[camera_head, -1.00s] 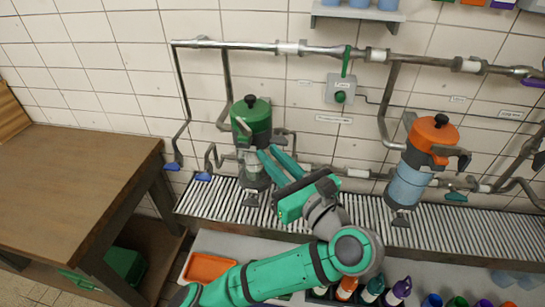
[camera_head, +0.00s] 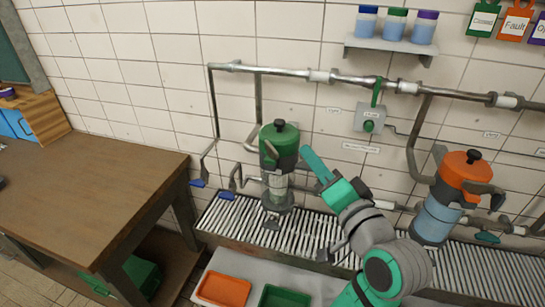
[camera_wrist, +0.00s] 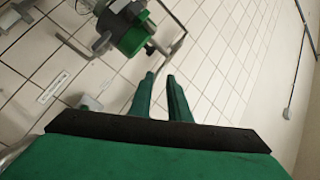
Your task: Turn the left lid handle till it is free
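The left canister has a green lid (camera_head: 280,142) with a black knob and a clear body (camera_head: 278,182) on the slatted rack. Its lid shows in the wrist view (camera_wrist: 130,35) at the top, with the knob (camera_wrist: 150,48) towards my fingers and grey handle parts (camera_wrist: 104,42) to its left. My gripper (camera_head: 308,152) is just right of the lid. In the wrist view my two fingers (camera_wrist: 160,80) stand slightly apart with nothing between them, short of the lid.
A second canister with an orange lid (camera_head: 465,170) stands to the right. Pipes (camera_head: 290,74) run along the tiled wall, with a switch box (camera_head: 370,119) above my gripper. Orange (camera_head: 223,289) and green (camera_head: 285,298) trays lie in front of the rack. A wooden table (camera_head: 90,190) is at left.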

